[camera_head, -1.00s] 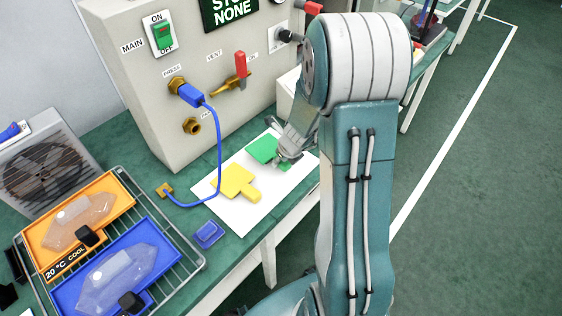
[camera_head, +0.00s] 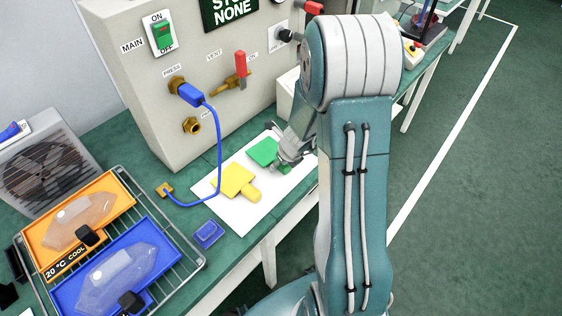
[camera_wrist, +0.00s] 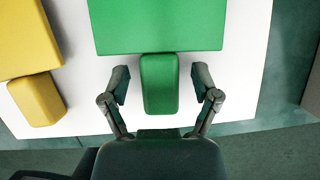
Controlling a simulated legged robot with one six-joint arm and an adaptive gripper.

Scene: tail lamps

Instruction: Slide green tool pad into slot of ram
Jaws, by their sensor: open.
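The green tool pad (camera_head: 264,151) lies flat on the white sheet; it is a square plate with a narrow handle. In the wrist view, the pad's plate (camera_wrist: 158,26) is at the top and its handle (camera_wrist: 160,84) points toward me. My gripper (camera_wrist: 160,82) is open, with one finger on each side of the handle and a gap on both sides. In the head view, my gripper (camera_head: 281,160) is at the handle end of the pad and partly hides it. I cannot make out the ram or its slot.
A yellow pad (camera_head: 236,181) lies left of the green one on the white sheet (camera_head: 228,217). A grey control cabinet (camera_head: 165,105) stands behind, with a blue hose (camera_head: 219,150) hanging down to the table. A wire rack with orange (camera_head: 50,217) and blue trays is at the left.

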